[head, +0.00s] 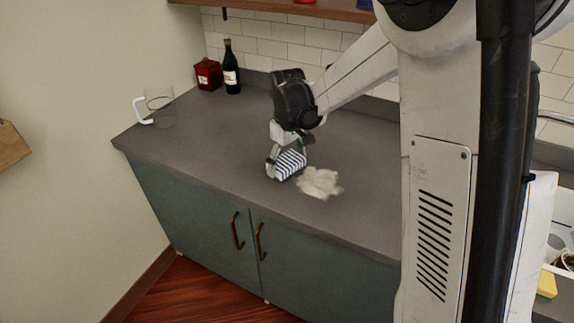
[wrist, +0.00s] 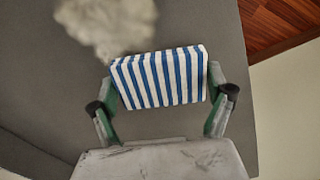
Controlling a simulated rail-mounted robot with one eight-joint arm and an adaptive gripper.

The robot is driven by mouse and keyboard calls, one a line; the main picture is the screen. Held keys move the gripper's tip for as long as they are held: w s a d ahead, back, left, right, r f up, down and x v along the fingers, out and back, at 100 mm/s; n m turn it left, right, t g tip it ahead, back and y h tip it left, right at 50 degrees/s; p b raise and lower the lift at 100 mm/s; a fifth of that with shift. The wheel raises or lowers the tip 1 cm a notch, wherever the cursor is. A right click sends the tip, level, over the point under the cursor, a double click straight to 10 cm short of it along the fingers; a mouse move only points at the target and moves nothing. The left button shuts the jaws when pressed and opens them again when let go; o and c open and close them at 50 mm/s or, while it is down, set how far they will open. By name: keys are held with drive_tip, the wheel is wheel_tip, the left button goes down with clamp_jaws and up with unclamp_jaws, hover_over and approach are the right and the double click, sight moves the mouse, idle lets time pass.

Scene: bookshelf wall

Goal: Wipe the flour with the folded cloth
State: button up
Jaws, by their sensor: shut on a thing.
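The folded cloth (head: 289,165) has blue and white stripes. It also shows in the wrist view (wrist: 160,77), between my two fingers. My gripper (head: 286,160) is shut on the cloth, low over the countertop; whether the cloth touches the counter I cannot tell. The flour (head: 319,183) is a pale, cream-white heap on the grey counter, just right of the cloth in the head view. In the wrist view the flour (wrist: 108,22) lies at the top, close beside the cloth's upper left edge. My gripper in the wrist view (wrist: 162,92) has one finger at each end of the cloth.
The grey countertop (head: 200,140) is clear around the cloth and flour. A dark bottle (head: 231,70) and a red canister (head: 208,75) stand at the back left. A clear glass item with a white handle (head: 143,111) stands at the left end. A wooden shelf (head: 290,8) hangs above.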

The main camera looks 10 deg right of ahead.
sight(287, 161)
drive_tip(key=shift+r+p, duration=0.8)
drive_tip(key=shift+r, duration=1.1)
drive_tip(key=shift+s+a, duration=0.1)
drive_tip(key=shift+s, duration=0.05)
